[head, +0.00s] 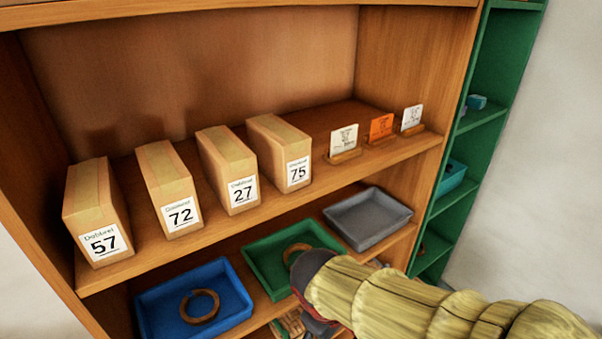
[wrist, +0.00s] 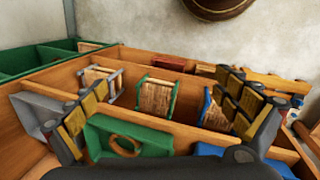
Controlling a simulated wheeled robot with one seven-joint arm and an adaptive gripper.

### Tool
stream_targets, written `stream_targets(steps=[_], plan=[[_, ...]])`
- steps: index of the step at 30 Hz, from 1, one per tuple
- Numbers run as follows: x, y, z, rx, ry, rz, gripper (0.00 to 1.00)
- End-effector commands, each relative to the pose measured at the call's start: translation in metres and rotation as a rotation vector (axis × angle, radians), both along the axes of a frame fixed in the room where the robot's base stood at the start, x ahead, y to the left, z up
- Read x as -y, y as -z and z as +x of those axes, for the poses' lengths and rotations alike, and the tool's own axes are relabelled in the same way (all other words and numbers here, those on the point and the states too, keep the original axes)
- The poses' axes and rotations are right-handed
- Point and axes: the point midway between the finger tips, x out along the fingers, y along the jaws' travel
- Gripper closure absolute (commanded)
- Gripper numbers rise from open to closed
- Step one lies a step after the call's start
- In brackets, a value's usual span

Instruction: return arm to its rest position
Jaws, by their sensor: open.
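My arm, with ridged bark-like links, reaches in from the lower right of the head view. My gripper (head: 312,318) is at its end, in front of the green tray (head: 262,277), and the arm hides most of it. In the wrist view my gripper (wrist: 162,84) has its two fingers spread wide apart, with nothing held between them. A brown ring (wrist: 126,145) lies in the green tray (wrist: 168,140), beyond and below the fingers. The same ring shows partly in the head view (head: 297,250), beside the arm's end.
A wooden shelf (head: 330,179) holds several numbered boxes (head: 232,170) and three small cards (head: 381,127). Below, a blue tray (head: 153,312) holds another ring (head: 199,306); a grey tray (head: 368,213) looks empty. A green shelf unit (head: 480,118) stands at right.

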Motion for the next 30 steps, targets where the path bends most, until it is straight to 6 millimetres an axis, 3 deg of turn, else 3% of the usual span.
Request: stream_targets(steps=[3, 9, 16, 21, 30], plan=[[0.022, -0.026, -0.022, 0.061, 0.226, 0.159, 0.00], [0.056, -0.067, -0.049, 0.197, 0.496, 0.365, 0.00], [0.100, -0.111, -0.058, 0.378, 0.645, 0.429, 0.00], [0.112, -0.115, -0.059, 0.402, 0.685, 0.425, 0.00], [0.113, -0.115, -0.059, 0.401, 0.685, 0.423, 0.00]])
